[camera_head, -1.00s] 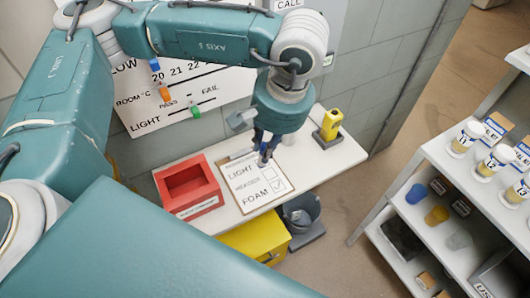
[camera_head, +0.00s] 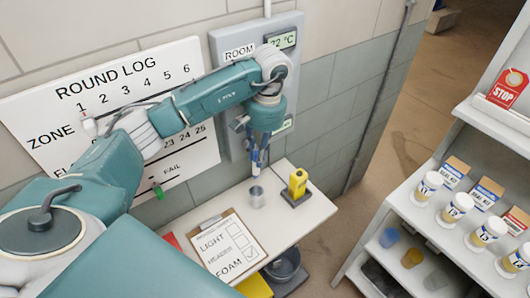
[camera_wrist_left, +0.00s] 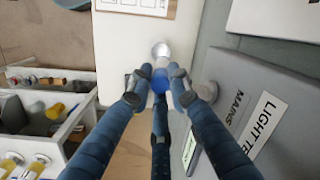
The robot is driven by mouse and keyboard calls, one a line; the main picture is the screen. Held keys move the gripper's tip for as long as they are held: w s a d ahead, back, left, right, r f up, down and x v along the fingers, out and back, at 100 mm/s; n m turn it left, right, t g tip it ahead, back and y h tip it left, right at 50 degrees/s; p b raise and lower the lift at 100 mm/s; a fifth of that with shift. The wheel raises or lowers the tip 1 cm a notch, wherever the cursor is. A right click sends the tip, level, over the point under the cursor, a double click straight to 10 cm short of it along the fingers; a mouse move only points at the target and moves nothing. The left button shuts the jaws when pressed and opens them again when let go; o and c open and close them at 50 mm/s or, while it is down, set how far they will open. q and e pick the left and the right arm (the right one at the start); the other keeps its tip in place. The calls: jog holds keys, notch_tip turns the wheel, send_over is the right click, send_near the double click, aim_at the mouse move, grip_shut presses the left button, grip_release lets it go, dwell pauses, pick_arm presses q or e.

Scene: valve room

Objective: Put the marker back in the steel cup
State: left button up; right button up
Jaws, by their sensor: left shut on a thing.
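My left gripper (camera_head: 258,162) hangs pointing down over the back of the white shelf table. Its blue fingers are shut on the marker (camera_wrist_left: 160,82), whose blue end and pale body show between the fingertips in the left wrist view. The steel cup (camera_head: 257,197) stands upright on the table just below the fingertips. In the left wrist view the cup (camera_wrist_left: 161,49) shows just beyond the marker. The marker appears above the cup; I cannot tell whether its tip is inside the rim. My right gripper is in neither view.
A clipboard (camera_head: 226,246) with a checklist lies left of the cup. A yellow device (camera_head: 298,183) on a dark base stands close to its right. Behind are the wall panel (camera_head: 230,50) and round log board (camera_head: 60,110). A shelf with jars (camera_head: 458,207) stands right.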

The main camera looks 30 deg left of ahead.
pick_arm(q)
jog(key=shift+f+b, duration=1.15)
jog(key=shift+f, duration=1.25)
jog(key=shift+f+b, duration=2.4)
jog(key=shift+f, duration=0.45)
jog(key=o, duration=0.9)
jog(key=shift+r, duration=0.15)
jog(key=r, duration=0.7)
jog(key=w+d+r, duration=0.1)
jog(key=r, duration=0.3)
jog(key=shift+r, duration=0.35)
jog(key=shift+f, duration=0.1)
